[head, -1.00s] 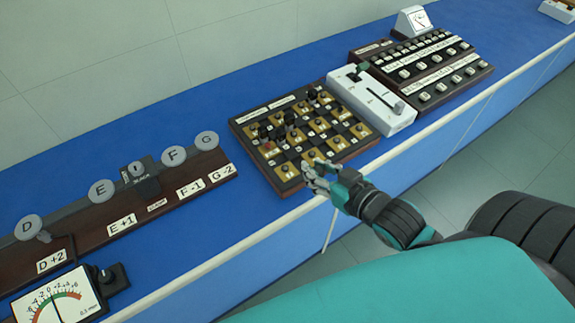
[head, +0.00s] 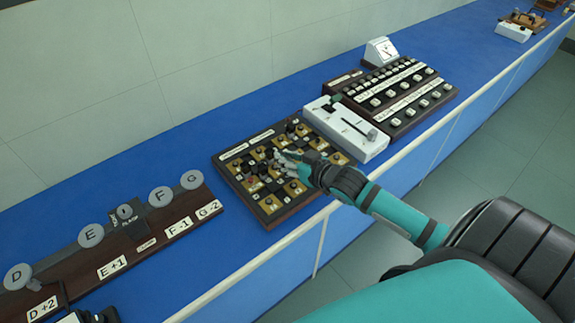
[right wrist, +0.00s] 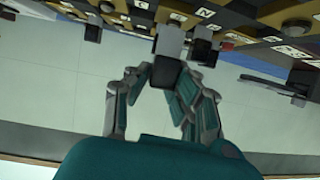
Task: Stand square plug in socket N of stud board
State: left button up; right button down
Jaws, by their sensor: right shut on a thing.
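The stud board (head: 312,197) is a dark board with brass squares, dark studs and white labels on the blue bench. My right gripper (head: 282,159) is over the middle of the board, reaching in from the right. In the right wrist view my gripper (right wrist: 172,45) is close to the board (right wrist: 250,22), which runs along the top edge. The label N (right wrist: 205,10) shows just beyond the fingertips. I cannot tell whether the plug touches a socket. My left gripper is not in view.
A white box with a slider (head: 352,130) stands right beside the board, with a dark button panel (head: 405,85) and a white meter (head: 381,50) beyond. A wooden rail with lettered grey discs (head: 150,238) lies to the left. A pale rail edges the bench front.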

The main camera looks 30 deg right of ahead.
notch_tip(320, 180, down, 3)
jog(key=shift+f+p, duration=0.1)
jog(key=shift+p, duration=0.25)
jog(key=shift+f, duration=0.1)
jog(key=c, duration=1.6)
grip_release()
jog(key=shift+f, duration=0.15)
jog(key=o, duration=0.4)
jog(key=shift+s, duration=0.1)
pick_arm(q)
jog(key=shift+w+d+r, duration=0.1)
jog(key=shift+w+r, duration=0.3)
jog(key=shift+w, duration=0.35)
pick_arm(e)
jog(key=shift+o, duration=0.2)
jog(key=shift+r, duration=0.2)
pick_arm(q)
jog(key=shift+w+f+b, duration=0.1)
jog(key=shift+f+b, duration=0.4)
jog(key=shift+b, duration=0.1)
pick_arm(e)
jog(key=v, duration=1.2)
